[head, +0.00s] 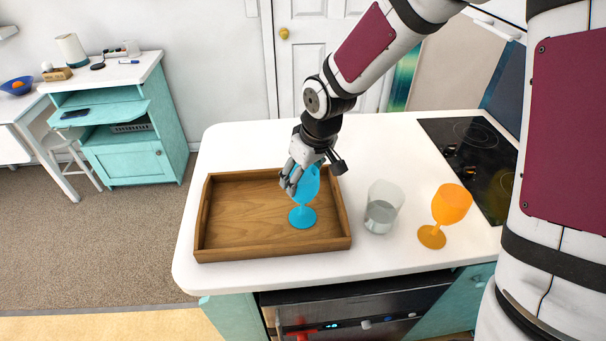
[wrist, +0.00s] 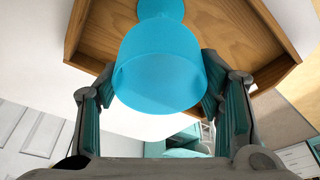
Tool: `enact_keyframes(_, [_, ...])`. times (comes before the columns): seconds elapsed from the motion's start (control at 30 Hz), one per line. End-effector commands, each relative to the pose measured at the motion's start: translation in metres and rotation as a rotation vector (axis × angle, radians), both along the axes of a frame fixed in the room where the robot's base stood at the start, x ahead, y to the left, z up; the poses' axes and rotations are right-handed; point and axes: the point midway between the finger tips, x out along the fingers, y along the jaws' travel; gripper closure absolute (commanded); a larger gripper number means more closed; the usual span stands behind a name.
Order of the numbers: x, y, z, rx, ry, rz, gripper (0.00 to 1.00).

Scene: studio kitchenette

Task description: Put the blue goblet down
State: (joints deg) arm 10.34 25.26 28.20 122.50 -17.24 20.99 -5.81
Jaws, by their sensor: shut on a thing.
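The blue goblet (head: 303,215) is upright at the right part of the wooden tray (head: 225,246), its foot appearing to be on or just above the tray floor. My gripper (head: 306,177) is shut on the goblet's bowl from above and behind, and covers part of it. In the wrist view the goblet's bowl (wrist: 160,68) sits between the two fingers of my gripper (wrist: 164,95), with its rim toward the camera. I cannot tell whether the foot touches the tray.
A clear glass (head: 382,208) stands just right of the tray, and an orange goblet (head: 449,208) stands farther right. A black cooktop (head: 470,150) is at the counter's right back. The tray's left part is empty, and the white counter (head: 240,145) behind it is clear.

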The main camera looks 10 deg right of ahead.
Motion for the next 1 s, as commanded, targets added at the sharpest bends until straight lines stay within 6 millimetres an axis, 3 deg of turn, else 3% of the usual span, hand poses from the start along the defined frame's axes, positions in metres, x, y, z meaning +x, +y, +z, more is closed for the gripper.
enact_keyframes(0.03, [0.0,0.0,-0.002,-0.001,0.001,0.0,0.76])
enact_keyframes(0.07, [0.0,0.0,-0.002,-0.001,0.001,0.0,0.37])
enact_keyframes(0.13, [0.0,0.0,-0.002,-0.001,0.001,0.0,0.21])
enact_keyframes(0.17, [0.0,0.0,-0.002,-0.001,0.001,0.0,0.19])
enact_keyframes(0.57, [0.0,-0.001,0.004,0.0,-0.001,-0.001,0.19])
enact_keyframes(0.67, [-0.002,-0.003,0.016,-0.001,-0.003,-0.003,0.19])
enact_keyframes(1.0, [-0.018,-0.014,0.082,-0.002,-0.005,-0.003,0.19])
